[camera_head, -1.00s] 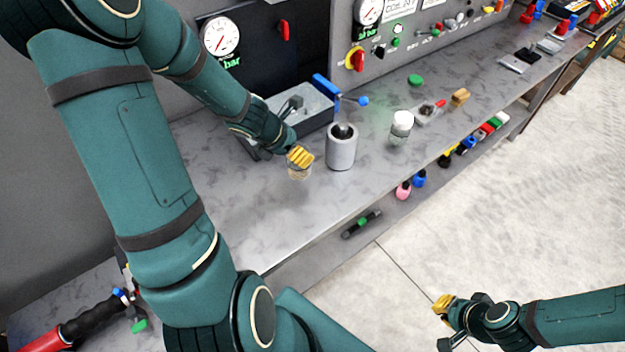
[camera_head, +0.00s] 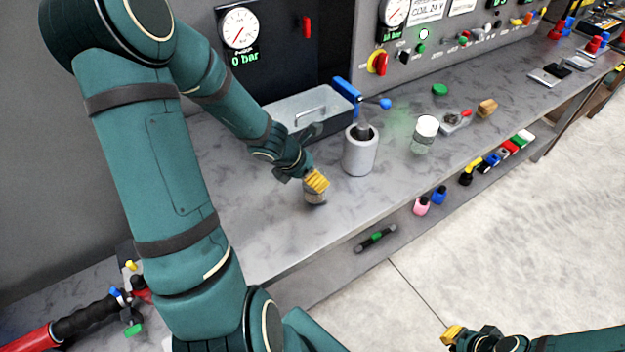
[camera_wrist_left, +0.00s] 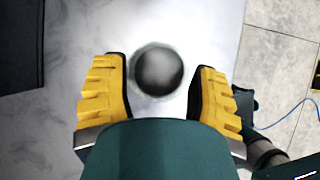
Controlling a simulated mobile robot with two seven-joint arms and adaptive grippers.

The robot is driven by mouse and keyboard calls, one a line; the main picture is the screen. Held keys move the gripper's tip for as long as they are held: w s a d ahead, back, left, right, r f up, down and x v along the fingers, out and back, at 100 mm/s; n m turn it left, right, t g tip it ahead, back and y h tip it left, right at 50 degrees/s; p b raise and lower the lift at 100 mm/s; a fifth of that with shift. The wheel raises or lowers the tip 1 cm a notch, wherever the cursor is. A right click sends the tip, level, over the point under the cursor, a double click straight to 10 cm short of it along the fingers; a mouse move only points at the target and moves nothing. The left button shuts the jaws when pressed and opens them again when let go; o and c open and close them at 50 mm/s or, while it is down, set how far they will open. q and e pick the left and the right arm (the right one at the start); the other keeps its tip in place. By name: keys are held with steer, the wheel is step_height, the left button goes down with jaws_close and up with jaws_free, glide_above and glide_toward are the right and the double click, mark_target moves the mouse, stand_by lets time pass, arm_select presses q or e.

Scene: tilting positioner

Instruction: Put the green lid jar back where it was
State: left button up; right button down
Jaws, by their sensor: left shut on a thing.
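My left gripper (camera_head: 317,182) is shut on a small clear jar (camera_head: 314,197), low over the bench near its front edge. I cannot tell whether the jar touches the bench. In the left wrist view the jar (camera_wrist_left: 158,70) is a pale ring with a dark grey round middle, between the yellow fingers of the left gripper (camera_wrist_left: 160,92). No green lid shows on it. A flat green disc (camera_head: 440,89) lies at the back of the bench; I cannot tell if it is a lid. My right gripper (camera_head: 452,335) is at the bottom edge, partly cut off, its opening unclear.
A grey cylinder (camera_head: 360,155) with a dark opening stands right of the held jar. A white-topped clear jar (camera_head: 423,140) stands farther right, near a faint green haze. A grey metal box (camera_head: 310,108) is behind. Bare bench lies in front of the cylinder.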

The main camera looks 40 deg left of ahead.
arm_select(q)
steer(key=shift+f, duration=0.25)
steer(key=shift+f, duration=0.1)
steer(key=o, duration=1.2)
